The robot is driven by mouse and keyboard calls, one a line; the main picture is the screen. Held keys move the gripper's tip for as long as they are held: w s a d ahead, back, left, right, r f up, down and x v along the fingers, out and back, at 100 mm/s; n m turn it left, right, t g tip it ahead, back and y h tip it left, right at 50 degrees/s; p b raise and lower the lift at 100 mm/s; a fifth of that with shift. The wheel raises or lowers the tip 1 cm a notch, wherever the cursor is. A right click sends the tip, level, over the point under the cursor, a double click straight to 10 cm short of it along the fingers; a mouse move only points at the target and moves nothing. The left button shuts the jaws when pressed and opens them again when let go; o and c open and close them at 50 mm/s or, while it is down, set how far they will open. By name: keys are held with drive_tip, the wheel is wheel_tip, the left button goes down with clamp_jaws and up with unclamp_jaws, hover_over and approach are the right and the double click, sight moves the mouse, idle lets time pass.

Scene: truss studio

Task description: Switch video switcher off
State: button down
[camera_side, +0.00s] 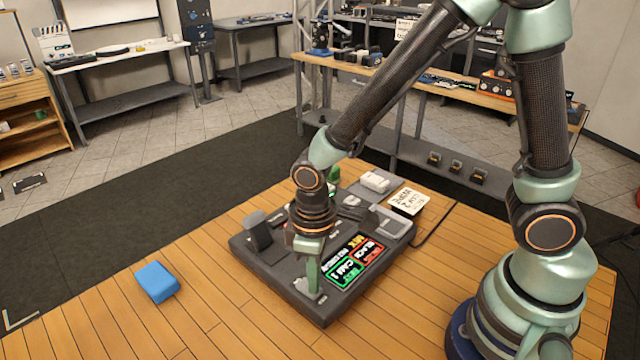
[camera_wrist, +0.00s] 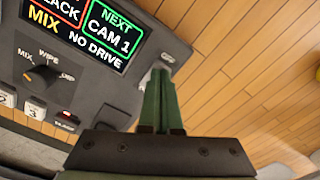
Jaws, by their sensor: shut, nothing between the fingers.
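The video switcher (camera_side: 268,277) is a dark console on the wooden table. Its lit screen (camera_side: 357,262) shows in the wrist view (camera_wrist: 90,27) with "NEXT CAM 1", "MIX" and "NO DRIVE". My gripper (camera_side: 313,288) is shut and empty, pointing down at the console's near corner. In the wrist view its green fingers (camera_wrist: 160,76) reach a light grey piece (camera_wrist: 166,58) at the console's edge; I cannot tell whether they touch, and the fingers hide part of it. A knob (camera_wrist: 41,78) marked MIX and WIPE, numbered buttons (camera_wrist: 35,108) and a small red light (camera_wrist: 67,113) show too.
A blue block (camera_side: 157,282) lies on the table left of the console. The table's front left is clear.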

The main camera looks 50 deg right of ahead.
drive_tip(key=shift+f, duration=0.3)
drive_tip(key=shift+r, duration=3.55)
drive_tip(key=d+r+m+t, duration=0.5)
drive_tip(key=d+r+m, duration=0.1)
drive_tip(key=d+r, duration=0.7)
drive_tip(key=shift+s+d+t, duration=0.2)
drive_tip(key=shift+s+t, duration=0.1)
drive_tip(key=shift+s, duration=0.05)
